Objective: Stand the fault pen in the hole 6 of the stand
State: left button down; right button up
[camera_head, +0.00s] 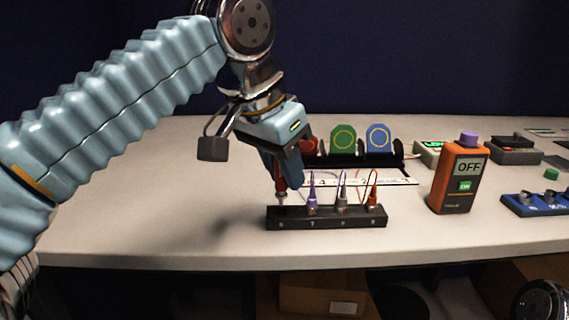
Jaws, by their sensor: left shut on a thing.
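My left gripper (286,178) comes down from above and is shut on a slim red pen, the fault pen (281,188). The pen is about upright, with its lower end at the left end of the black stand (327,223). The label there looks like 6. I cannot tell how deep its tip sits in the hole. The gripper hides the pen's upper part. The other places of the stand hold a purple pen (312,194), a grey pen (343,195) and an orange pen (374,194), all upright. My right gripper is not in view.
Behind the stand is a black rack with a green disc plate (343,139) and a blue one (378,138). An orange device (457,178) with a purple knob stands to the right, a blue box (540,203) beyond it. The table's left side is clear.

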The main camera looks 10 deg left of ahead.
pick_arm(q)
jog(key=shift+f+b, duration=1)
jog(key=shift+f, duration=0.35)
dwell(0.5)
jog(key=c, duration=0.9)
grip_release()
jog(key=p+v, duration=0.5)
jog(key=v, duration=0.8)
jog(key=shift+s+a+r, duration=0.1)
jog(key=shift+s+r, duration=0.1)
jog(key=shift+r, duration=0.15)
